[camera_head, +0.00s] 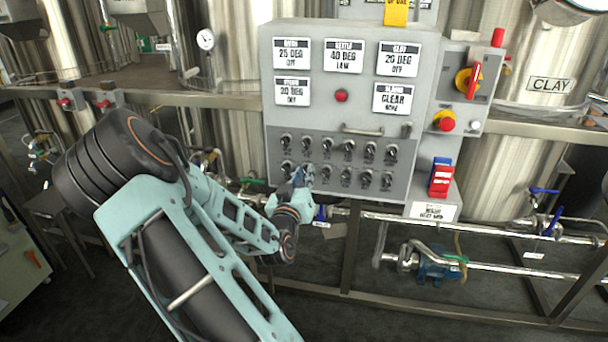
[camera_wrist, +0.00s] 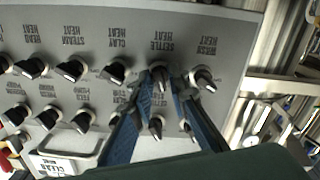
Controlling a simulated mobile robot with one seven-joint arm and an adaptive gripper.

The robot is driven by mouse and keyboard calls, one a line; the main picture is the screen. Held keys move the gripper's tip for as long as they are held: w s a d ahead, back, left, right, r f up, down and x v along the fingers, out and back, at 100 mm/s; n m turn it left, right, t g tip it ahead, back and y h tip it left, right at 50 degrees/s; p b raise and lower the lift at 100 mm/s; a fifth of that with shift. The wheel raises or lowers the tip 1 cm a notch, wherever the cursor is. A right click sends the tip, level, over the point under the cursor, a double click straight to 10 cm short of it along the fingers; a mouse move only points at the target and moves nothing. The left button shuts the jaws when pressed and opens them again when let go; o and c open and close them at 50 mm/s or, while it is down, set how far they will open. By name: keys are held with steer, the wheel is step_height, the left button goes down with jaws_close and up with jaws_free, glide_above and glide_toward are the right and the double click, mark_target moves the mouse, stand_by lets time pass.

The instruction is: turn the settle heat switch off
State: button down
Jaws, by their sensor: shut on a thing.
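The settle heat switch (camera_wrist: 158,74) is a black knob under an upside-down SETTLE HEAT label in the wrist view. My gripper (camera_wrist: 162,84) has its two blue fingers on either side of this knob and is shut on it. In the head view my gripper (camera_head: 302,175) is at the lower row of knobs on the grey control panel (camera_head: 350,120), left of the middle, and hides the switch there. The fingers partly cover the knob, so its exact pointer direction is hard to tell. The SETTLE display (camera_head: 343,56) reads 40 DEG; its last line is unclear.
The wash heat knob (camera_wrist: 202,79) and clay heat knob (camera_wrist: 115,73) stand close on either side. More knobs fill both rows. A bar handle (camera_head: 362,131) sticks out above them. A red-handled isolator (camera_head: 468,80) and red button (camera_head: 444,121) are at the right.

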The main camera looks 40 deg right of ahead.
steer(key=shift+n, duration=0.3)
steer(key=n+p, duration=0.1)
steer(key=n, duration=0.2)
steer(key=shift+n+p, duration=0.6)
steer(key=shift+n, duration=1.5)
steer(key=c, duration=2.1)
jaws_free()
